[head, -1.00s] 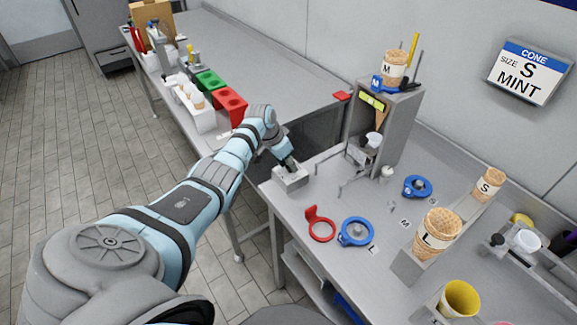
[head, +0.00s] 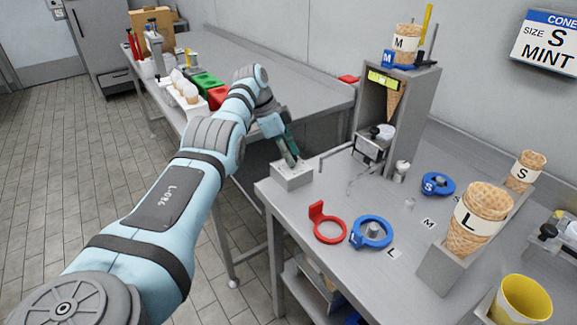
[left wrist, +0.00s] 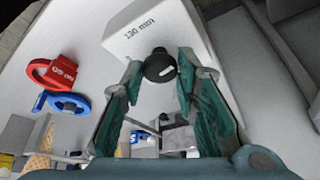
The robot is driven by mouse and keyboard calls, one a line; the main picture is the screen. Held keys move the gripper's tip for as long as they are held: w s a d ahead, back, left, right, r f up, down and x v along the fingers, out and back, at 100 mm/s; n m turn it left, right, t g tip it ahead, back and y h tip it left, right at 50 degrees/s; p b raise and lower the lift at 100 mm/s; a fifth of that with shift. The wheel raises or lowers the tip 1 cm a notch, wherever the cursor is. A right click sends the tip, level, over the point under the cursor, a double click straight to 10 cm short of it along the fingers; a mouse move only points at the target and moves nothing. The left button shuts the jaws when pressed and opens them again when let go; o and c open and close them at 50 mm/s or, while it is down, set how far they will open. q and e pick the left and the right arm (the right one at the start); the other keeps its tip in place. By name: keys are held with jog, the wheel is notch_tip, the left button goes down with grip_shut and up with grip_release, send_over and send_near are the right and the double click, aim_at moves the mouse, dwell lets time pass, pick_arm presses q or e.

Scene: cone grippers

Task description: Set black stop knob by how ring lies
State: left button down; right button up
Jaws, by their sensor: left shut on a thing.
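The black stop knob (left wrist: 159,66) sticks out of a small white-grey box in the left wrist view. The box (head: 291,181) stands at the left front corner of the near bench in the head view, where the gripper hides most of the knob. My left gripper (head: 291,160) is over the box, fingers down. In the left wrist view its teal fingers (left wrist: 161,70) are shut on the knob, one on each side. A red ring (head: 328,230) lies flat on the bench, its tab standing up at the upper left. The ring also shows in the left wrist view (left wrist: 52,72).
A blue ring marked L (head: 372,231) lies right of the red ring; another, marked S (head: 437,184), lies further back. A grey stand (head: 415,110) with a cone is behind. A rack (head: 445,262) holds cones at right. A wall sign (head: 547,42) reads size S, mint.

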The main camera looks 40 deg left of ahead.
dwell(0.4)
pick_arm(q)
jog(key=c, duration=1.2)
grip_release()
jog(key=shift+c, duration=0.2)
jog(key=shift+a+r, duration=0.1)
jog(key=v, duration=0.5)
jog(key=shift+s+a, duration=0.2)
jog(key=shift+a, duration=0.1)
jog(key=s+a, duration=0.7)
jog(key=a, duration=0.1)
jog(key=shift+s+a, duration=0.2)
jog(key=shift+a, duration=0.05)
